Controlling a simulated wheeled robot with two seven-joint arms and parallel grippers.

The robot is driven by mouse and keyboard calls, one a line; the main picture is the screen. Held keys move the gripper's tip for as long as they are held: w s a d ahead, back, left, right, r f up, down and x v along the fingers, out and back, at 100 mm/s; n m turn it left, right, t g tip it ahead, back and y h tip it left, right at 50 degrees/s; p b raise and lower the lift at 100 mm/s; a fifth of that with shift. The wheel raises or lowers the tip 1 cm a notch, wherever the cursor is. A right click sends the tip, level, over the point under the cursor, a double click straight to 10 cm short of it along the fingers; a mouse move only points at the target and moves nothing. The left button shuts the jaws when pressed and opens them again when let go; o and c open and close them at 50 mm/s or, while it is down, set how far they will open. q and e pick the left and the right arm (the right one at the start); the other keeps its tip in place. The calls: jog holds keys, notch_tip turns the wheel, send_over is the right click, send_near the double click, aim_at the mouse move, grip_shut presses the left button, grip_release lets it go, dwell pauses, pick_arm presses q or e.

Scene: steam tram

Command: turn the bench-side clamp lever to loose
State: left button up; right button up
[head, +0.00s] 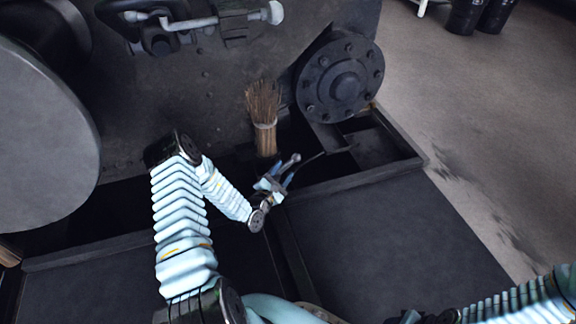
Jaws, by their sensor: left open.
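My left gripper (280,176) is low in the middle of the head view, its fingers open and pointing up and away. A small grey lever with a round ball end (294,158) shows right at its fingertips. This looks like the clamp lever. It slants up to the right, and its lower end is hidden by the gripper. I cannot tell whether the fingers touch it. At the bottom right edge my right arm comes in, and a pale part of my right gripper (408,317) shows there, its fingers cut off or too unclear to read.
A straw brush (265,120) stands just behind my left gripper. A round bolted flange (340,76) is to the right. A silver handle (200,20) is on the dark wall above. A dark flat panel (390,245) lies clear at front right, with open floor (480,130) beyond.

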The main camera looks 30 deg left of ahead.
aim_at(286, 167)
pick_arm(q)
jog(key=shift+w+a+b, duration=0.1)
jog(key=shift+w+b, duration=0.2)
jog(key=shift+w, duration=1.95)
grip_shut()
